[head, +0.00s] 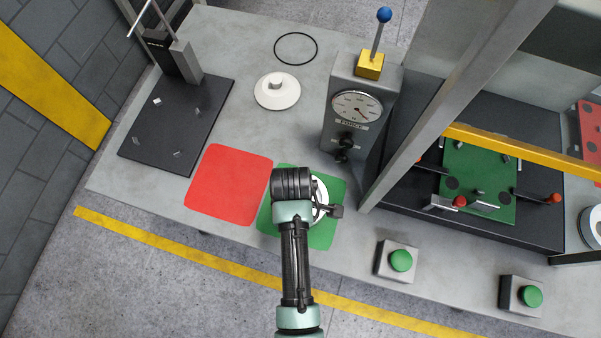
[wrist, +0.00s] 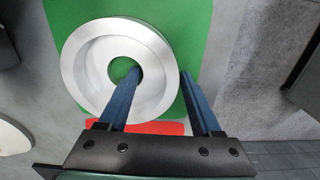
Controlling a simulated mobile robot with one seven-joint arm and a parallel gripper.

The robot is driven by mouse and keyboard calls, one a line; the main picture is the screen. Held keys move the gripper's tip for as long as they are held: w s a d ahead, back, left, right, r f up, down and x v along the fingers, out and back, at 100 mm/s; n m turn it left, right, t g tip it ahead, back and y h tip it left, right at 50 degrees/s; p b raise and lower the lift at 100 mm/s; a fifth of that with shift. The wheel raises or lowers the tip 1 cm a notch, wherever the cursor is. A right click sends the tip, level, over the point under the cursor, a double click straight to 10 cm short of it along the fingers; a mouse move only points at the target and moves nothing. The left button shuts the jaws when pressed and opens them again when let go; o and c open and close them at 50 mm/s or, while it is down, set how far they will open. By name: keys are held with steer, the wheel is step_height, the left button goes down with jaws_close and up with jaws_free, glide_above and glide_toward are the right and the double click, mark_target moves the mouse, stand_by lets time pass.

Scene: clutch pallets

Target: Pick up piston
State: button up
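A silver ring-shaped part with a round centre hole, which I take for the piston (wrist: 84,72), lies flat on the green mat (wrist: 185,20). In the head view my arm partly covers the piston (head: 321,190). My gripper (wrist: 160,74) is open. In the wrist view its left finger is over the centre hole and its right finger is just outside the outer edge, so the ring's wall lies between them. I see a gap by the right finger. How deep the fingertips reach is unclear.
A red mat (head: 228,185) lies left of the green one. A press with a dial gauge (head: 357,106) stands close behind. A white hubbed disc (head: 277,92) and a black ring (head: 296,48) lie farther back. A green button box (head: 397,262) is at the right.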

jaws_close()
steer(key=shift+w+r, duration=0.1)
stand_by(0.3)
